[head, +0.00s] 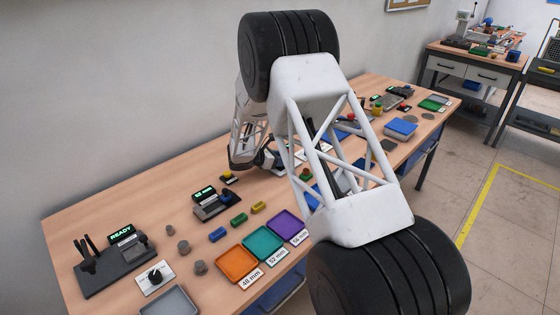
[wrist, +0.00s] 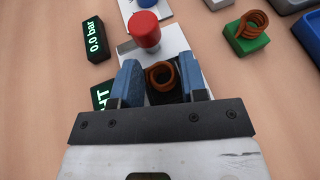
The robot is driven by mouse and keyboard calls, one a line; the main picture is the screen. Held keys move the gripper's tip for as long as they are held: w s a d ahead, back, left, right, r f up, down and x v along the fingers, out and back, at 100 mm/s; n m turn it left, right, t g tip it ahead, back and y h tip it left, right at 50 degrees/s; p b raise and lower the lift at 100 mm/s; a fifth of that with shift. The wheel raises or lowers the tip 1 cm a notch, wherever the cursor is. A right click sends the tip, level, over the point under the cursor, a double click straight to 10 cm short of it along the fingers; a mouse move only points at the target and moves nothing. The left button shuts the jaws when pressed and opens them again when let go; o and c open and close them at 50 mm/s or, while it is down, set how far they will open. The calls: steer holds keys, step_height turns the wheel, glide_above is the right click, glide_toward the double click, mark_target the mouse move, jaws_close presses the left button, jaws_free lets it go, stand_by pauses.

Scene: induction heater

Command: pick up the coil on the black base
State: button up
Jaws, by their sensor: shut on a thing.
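The copper-coloured coil (wrist: 161,76) sits on its black base (wrist: 183,82) in the wrist view. My gripper (wrist: 162,77) has one blue finger on each side of the black base and is shut on it, with the coil between the fingers. A light panel lies just beyond, and I cannot tell whether the base is clear of the surface. In the head view my own arm hides the coil and most of the gripper.
A red round button (wrist: 145,29) stands just beyond the coil. A "0.0 bar" display (wrist: 96,36) is at left. Another coil on a green base (wrist: 246,42) is at upper right. Orange (head: 238,264), teal (head: 263,243) and purple (head: 288,226) trays line the bench's near edge.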

steer(key=shift+r, duration=0.35)
jaws_close()
steer(key=shift+r, duration=0.35)
step_height(320, 180, up, 2)
steer(key=s+d, duration=0.1)
steer(key=s, duration=0.4)
steer(key=s+d+r, duration=0.1)
steer(key=s, duration=0.4)
steer(key=s+d, duration=0.1)
steer(key=s, duration=0.4)
steer(key=shift+s+d+r, duration=0.1)
steer(key=shift+s+r, duration=0.15)
steer(key=shift+s, duration=0.1)
